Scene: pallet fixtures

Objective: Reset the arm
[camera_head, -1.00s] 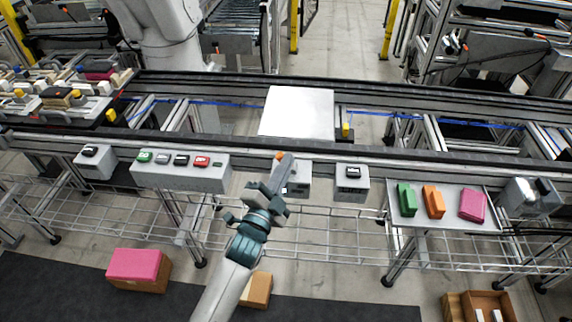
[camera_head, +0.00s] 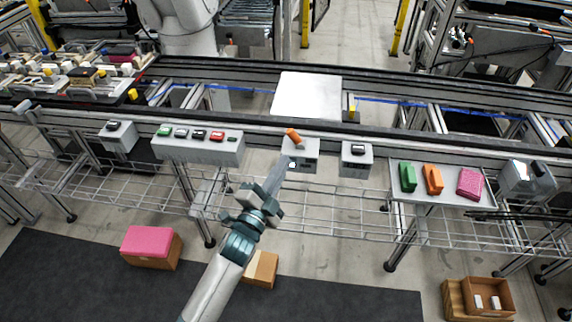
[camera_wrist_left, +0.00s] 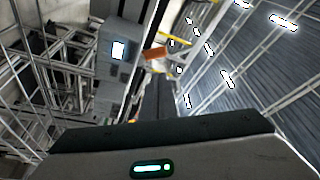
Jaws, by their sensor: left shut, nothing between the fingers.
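My left gripper (camera_head: 287,165) is shut and empty. It points up and to the right, with its tip in front of a grey control box (camera_head: 300,161) on the near side of the conveyor frame. An orange switch handle (camera_head: 293,138) sits tilted on top of that box, above the fingertips. I cannot tell from this view whether the tip touches the box. In the left wrist view an orange piece (camera_wrist_left: 155,54) shows beyond the dark gripper body, beside a grey box with a bright square (camera_wrist_left: 118,50). I cannot make out my right gripper.
A button panel (camera_head: 198,150) stands left of the box and a single-button box (camera_head: 357,163) right of it. A tray (camera_head: 448,196) with green, orange and pink blocks is further right. A wire rack (camera_head: 330,230) runs below. A dark thin shape (camera_head: 515,215) enters at the right edge.

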